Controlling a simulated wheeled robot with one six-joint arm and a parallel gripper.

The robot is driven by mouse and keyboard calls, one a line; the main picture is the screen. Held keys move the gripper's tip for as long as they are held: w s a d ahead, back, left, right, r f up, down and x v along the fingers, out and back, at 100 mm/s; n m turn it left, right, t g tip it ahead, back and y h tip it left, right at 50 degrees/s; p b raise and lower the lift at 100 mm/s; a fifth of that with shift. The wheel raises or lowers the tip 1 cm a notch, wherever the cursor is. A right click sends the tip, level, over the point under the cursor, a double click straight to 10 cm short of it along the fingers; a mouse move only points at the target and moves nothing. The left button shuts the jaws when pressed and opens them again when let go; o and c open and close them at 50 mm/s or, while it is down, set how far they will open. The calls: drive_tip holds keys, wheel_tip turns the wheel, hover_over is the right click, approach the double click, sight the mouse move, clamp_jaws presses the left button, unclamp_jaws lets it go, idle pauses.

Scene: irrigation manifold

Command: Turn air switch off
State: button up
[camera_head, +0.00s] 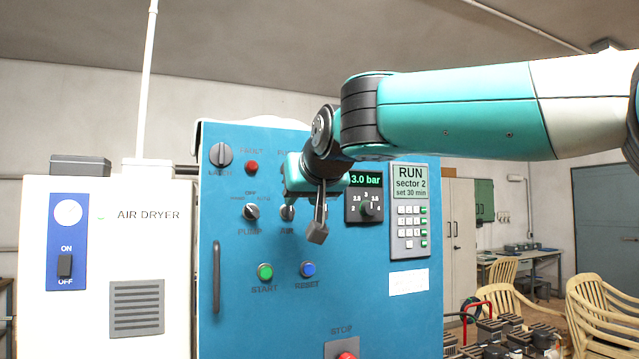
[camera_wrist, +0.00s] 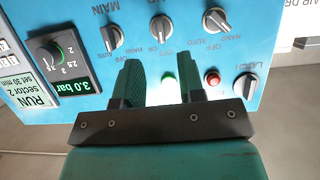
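The air switch (camera_head: 287,213) is a small dark rotary knob on the blue cabinet, labelled AIR, right of the pump switch (camera_head: 250,212). In the wrist view, which shows the panel upside down, the air switch (camera_wrist: 160,27) is the middle of three knobs, beyond the fingertips. My gripper (camera_wrist: 160,68) has its two fingers apart with nothing between them. I cannot tell the knob's setting for sure.
A pressure dial (camera_head: 368,208) under a 3.0 bar display and a keypad (camera_head: 409,227) are to the right. Green START (camera_head: 265,272) and blue RESET (camera_head: 308,269) buttons are below. A door handle (camera_head: 216,277) sticks out at left. The air dryer (camera_head: 150,260) stands left with its own rocker switch (camera_head: 65,266).

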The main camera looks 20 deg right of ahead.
drive_tip(key=b+v, duration=0.1)
drive_tip(key=v, duration=0.9)
drive_tip(key=shift+b, duration=0.3)
drive_tip(key=shift+f, duration=0.1)
drive_tip(key=s+a+f+n+g+y, duration=0.1)
drive_tip(key=s+a+f+n+g, duration=0.15)
drive_tip(key=f, duration=0.75)
drive_tip(key=s+a+f+n+g+y, duration=0.1)
drive_tip(key=s+f+n+g, duration=0.15)
drive_tip(key=f, duration=0.85)
drive_tip(key=s+a+f+n+g+y, duration=0.1)
drive_tip(key=s+f+g, duration=0.7)
drive_tip(key=s+f, duration=0.8)
drive_tip(key=shift+s+n+y, duration=0.4)
drive_tip(key=shift+s+y, duration=0.2)
drive_tip(key=shift+s, duration=0.4)
drive_tip(key=shift+r, duration=0.1)
